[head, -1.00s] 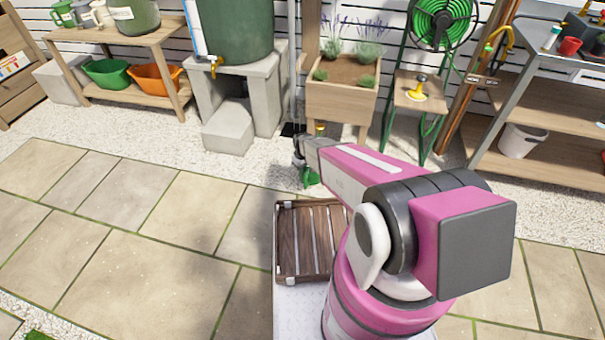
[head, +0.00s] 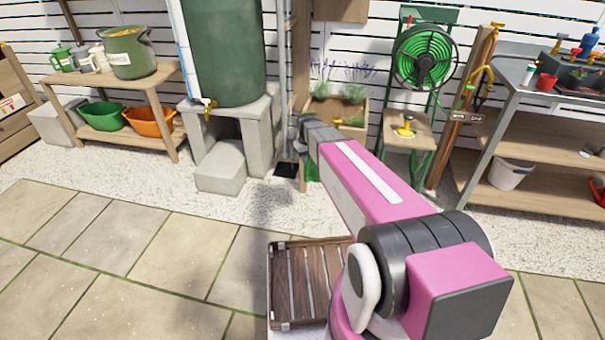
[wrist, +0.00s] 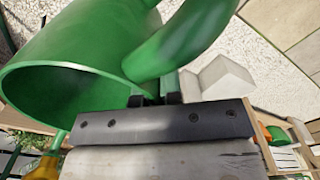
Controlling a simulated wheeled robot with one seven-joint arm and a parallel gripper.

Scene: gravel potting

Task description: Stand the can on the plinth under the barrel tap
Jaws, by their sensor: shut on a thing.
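The green can (wrist: 50,60) fills the upper left of the wrist view, its open rim facing the camera. A yellow tip (wrist: 45,167) shows at its spout end. In the head view my gripper (head: 306,128) hides most of the can; a strip of green (head: 312,170) shows below. The pale plinth (head: 220,168) is a low block left of my gripper; it also shows in the wrist view (wrist: 222,78). Its top looks empty. The brass tap (head: 208,106) is above it on the green barrel (head: 225,55).
A concrete stand (head: 262,115) carries the barrel. A wooden planter (head: 350,133) is just behind my gripper. A hose reel (head: 424,57) and workbench (head: 500,105) stand right, a shelf with tubs (head: 165,85) left. A slatted crate (head: 290,290) is near my base. The paving at left is clear.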

